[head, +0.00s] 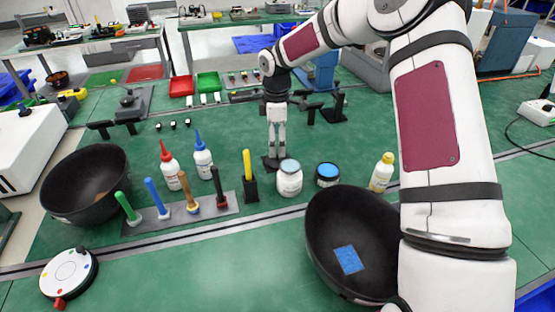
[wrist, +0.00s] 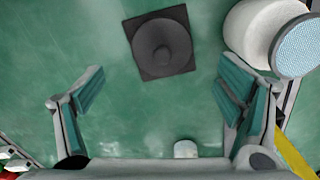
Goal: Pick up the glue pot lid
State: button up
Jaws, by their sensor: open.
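In the wrist view, a dark square plate (wrist: 145,66) with a round dark knobbed piece (wrist: 162,45) lies on the green bench; this looks like the glue pot lid, though I cannot tell whether plate and knob are one part. In the head view, the plate (head: 268,164) shows partly below my gripper (head: 276,152). My gripper (wrist: 162,90) points down, open and empty, its two fingers wide apart. The dark piece lies above the line between the fingertips in the wrist view, apart from both fingers.
A white jar (head: 289,184) with a pale blue top stands close to the plate; a yellow-topped black holder (head: 250,187) is on its left. A blue-topped dark jar (head: 328,175), a glue bottle (head: 382,172) and a large black bowl (head: 340,220) are to the right.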

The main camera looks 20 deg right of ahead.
aim_at(277, 153)
jog(key=shift+s+f, duration=0.1)
jog(key=shift+f, duration=2.65)
jog(key=c, duration=1)
